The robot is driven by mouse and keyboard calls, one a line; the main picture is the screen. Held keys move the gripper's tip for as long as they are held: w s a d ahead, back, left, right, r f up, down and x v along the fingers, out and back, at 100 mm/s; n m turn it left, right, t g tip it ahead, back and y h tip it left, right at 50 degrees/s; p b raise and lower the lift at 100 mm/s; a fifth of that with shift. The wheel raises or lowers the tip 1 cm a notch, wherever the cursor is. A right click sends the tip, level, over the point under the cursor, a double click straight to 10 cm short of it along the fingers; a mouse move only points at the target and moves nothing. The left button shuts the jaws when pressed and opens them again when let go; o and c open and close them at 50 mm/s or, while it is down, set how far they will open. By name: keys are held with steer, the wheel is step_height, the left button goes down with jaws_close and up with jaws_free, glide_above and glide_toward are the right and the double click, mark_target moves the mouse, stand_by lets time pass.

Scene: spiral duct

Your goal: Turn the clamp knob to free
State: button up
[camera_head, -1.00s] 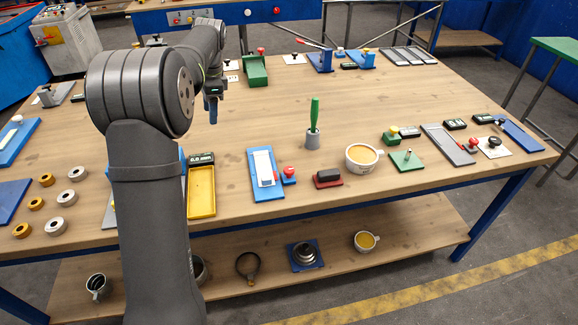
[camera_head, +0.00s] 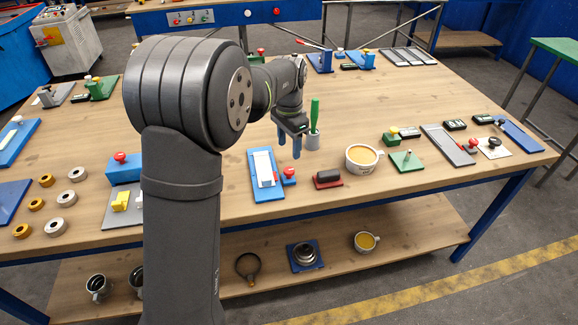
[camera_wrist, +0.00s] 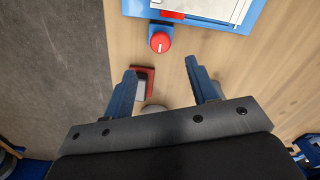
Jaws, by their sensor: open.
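Several knobs are in view, and I cannot tell which one is the clamp knob. A red knob (camera_head: 289,172) sits on a small blue block beside a blue board (camera_head: 258,188) with a white plate on it. In the wrist view this red knob (camera_wrist: 160,42) is ahead of my fingertips, near the blue board (camera_wrist: 238,22). A black knob (camera_head: 494,142) sits on a pale plate at the right. My gripper (camera_head: 290,146) is open and empty above the table, behind the red knob. Its two blue fingers (camera_wrist: 161,70) are spread apart and touch no knob.
A green-handled tool (camera_head: 314,118) stands in a grey holder close right of my gripper. A black-topped red block (camera_head: 327,178) and an orange-filled cup (camera_head: 362,158) lie in front and right. A red knob (camera_head: 120,157) on a blue box is at left. The table's middle back is clear.

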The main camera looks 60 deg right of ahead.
mark_target(289, 170)
step_height(289, 170, down, 9)
steer(key=shift+r, duration=0.1)
stand_by(0.3)
steer(key=c, duration=1)
